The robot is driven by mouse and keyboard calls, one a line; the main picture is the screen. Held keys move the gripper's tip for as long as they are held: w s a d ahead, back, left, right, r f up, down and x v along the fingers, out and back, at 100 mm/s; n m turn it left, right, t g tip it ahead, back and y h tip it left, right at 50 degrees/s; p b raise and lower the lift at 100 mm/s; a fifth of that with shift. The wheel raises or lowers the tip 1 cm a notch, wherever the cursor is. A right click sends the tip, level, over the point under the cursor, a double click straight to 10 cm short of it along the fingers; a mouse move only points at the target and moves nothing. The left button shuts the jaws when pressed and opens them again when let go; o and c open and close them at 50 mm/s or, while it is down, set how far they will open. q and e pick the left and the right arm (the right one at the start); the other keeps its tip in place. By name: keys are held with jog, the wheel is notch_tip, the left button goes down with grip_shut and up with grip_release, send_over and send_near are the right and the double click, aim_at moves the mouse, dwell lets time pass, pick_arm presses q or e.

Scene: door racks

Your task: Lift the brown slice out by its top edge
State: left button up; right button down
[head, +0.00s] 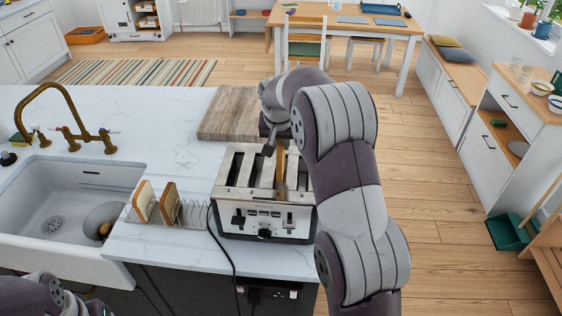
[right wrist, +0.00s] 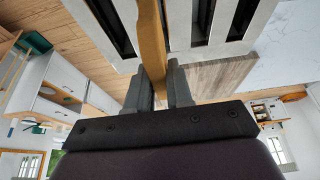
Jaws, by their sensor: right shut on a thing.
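The brown slice (head: 281,172) stands on edge at the toaster (head: 232,178), in line with one of its slots. I cannot tell whether its lower edge is still inside the slot. My right gripper (head: 274,146) is above the toaster's far side, partly hidden by my right arm. In the right wrist view, its two fingers (right wrist: 159,88) are shut on the edge of the brown slice (right wrist: 151,38), one on each side. The neighbouring dark slots look empty. My left arm shows only at the lower left; its gripper is out of view.
A wire rack (head: 190,216) left of the toaster holds two upright slices (head: 169,203). A wooden board (head: 233,113) lies behind the toaster. A sink (head: 62,205) with a brass tap (head: 50,100) is at the left. The counter (head: 165,150) between is clear.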

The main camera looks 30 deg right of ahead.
notch_tip(320, 180, up, 5)
jog(key=shift+f, duration=0.1)
notch_tip(320, 180, up, 8)
jog(key=p, duration=0.7)
jog(key=shift+r+p, duration=0.25)
jog(key=shift+p, duration=0.1)
